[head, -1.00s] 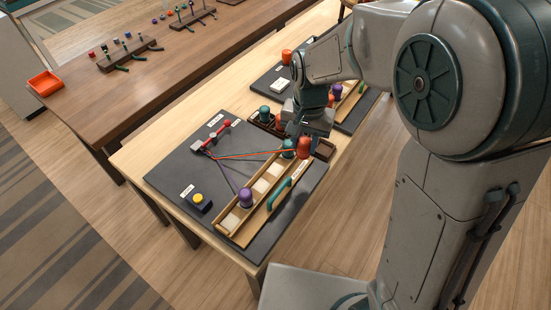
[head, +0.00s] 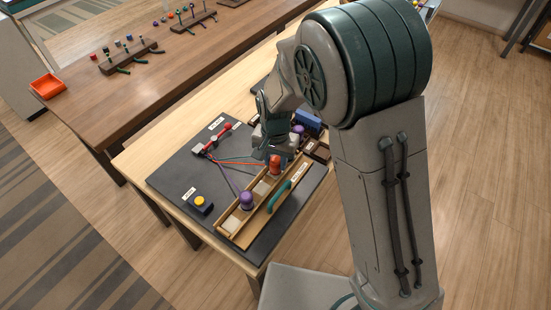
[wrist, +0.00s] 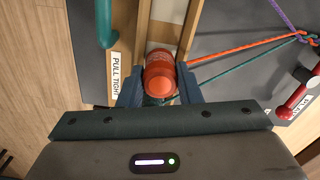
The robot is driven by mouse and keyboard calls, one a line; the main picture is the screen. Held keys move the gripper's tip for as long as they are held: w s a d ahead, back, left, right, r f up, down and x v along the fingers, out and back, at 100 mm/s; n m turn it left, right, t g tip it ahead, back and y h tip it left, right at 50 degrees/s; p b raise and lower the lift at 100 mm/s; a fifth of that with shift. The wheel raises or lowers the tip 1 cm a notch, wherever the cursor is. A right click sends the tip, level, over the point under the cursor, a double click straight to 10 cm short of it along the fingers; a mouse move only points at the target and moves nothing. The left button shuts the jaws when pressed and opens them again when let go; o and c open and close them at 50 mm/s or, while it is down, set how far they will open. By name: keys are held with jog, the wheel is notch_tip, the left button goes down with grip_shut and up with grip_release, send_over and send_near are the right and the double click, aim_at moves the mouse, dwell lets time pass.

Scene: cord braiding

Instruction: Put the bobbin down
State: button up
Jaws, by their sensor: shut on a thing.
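The orange bobbin (head: 275,164) is between the jaws of my gripper (head: 272,150), which is shut on it. In the wrist view the orange bobbin (wrist: 160,78) shows between both fingers (wrist: 160,88), over the wooden rack; whether its base touches the rack is hidden. An orange cord (wrist: 237,48) runs from it to the braid point. A purple bobbin (head: 247,200) stands in the near part of the rack (head: 241,238). A teal cord (wrist: 225,66) runs under my gripper, and its bobbin is mostly hidden.
White pads lie along the rack, one bare pad (head: 261,187) between the two bobbins. A teal handle (head: 279,196) runs beside it. A red-ended bar (head: 219,138) and a yellow button (head: 199,201) are on the dark mat (head: 172,178). Another purple bobbin (head: 298,130) stands beyond my gripper.

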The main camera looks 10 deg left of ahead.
aim_at(275, 160)
jog(key=shift+f, duration=0.1)
jog(key=shift+f+b, duration=0.3)
jog(key=o, duration=1)
jog(key=shift+r, duration=0.1)
notch_tip(275, 160, up, 13)
jog(key=s+d+r+t, duration=0.1)
jog(key=s+d+r, duration=0.15)
jog(key=d, duration=0.55)
jog(key=s+d+r, duration=0.2)
jog(key=d+r, duration=0.1)
jog(key=d, duration=0.5)
jog(key=shift+s+d+f+n+t, duration=0.1)
jog(key=shift+s+d+n+t, duration=0.35)
jog(key=shift+s+d, duration=2)
jog(key=shift+s+d+n+t, duration=0.35)
jog(key=shift+s+d+t, duration=0.2)
jog(key=shift+s+d, duration=1.85)
